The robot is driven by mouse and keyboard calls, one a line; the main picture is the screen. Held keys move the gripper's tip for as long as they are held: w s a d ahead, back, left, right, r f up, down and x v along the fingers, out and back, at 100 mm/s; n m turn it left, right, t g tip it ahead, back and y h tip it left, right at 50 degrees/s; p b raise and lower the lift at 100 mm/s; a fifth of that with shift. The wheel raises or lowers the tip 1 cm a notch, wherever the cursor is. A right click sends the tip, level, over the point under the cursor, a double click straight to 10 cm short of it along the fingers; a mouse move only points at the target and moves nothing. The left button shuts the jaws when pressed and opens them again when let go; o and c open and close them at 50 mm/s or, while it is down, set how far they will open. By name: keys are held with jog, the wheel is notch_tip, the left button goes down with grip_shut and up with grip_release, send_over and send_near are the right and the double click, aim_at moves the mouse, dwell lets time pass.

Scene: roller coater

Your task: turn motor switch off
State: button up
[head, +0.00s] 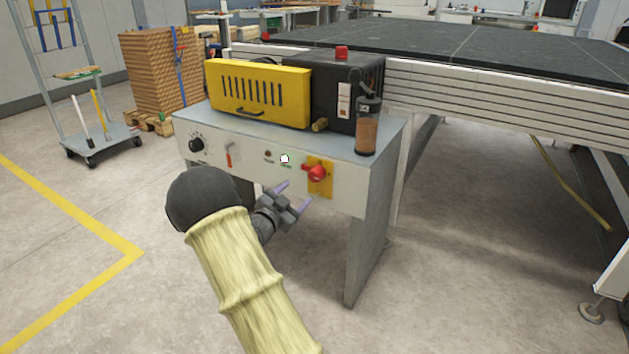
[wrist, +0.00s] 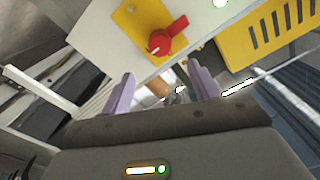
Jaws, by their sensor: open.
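A red rotary switch (head: 316,173) sits on a yellow plate (head: 321,190) on the front panel of the roller coater's grey control cabinet. It also shows in the wrist view (wrist: 160,42), with its handle slanting up to the right. I cannot read any label on it. My gripper (head: 291,198) is open and empty, with two purple fingers spread just in front of the panel, a little below and left of the red switch. In the wrist view my gripper (wrist: 165,84) has its fingertips below the switch, apart from it.
The panel also holds a black knob (head: 196,145), a small red lever (head: 229,156) and a lit white lamp (head: 284,159). A yellow guard (head: 257,93) and a dark bottle (head: 366,130) stand on top. The conveyor (head: 480,85) is behind; floor in front is clear.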

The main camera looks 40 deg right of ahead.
aim_at(314, 177)
jog(key=b+x, duration=0.3)
jog(key=x, duration=0.8)
jog(key=shift+w+d, duration=0.15)
jog(key=shift+d, duration=0.15)
jog(key=c, duration=1)
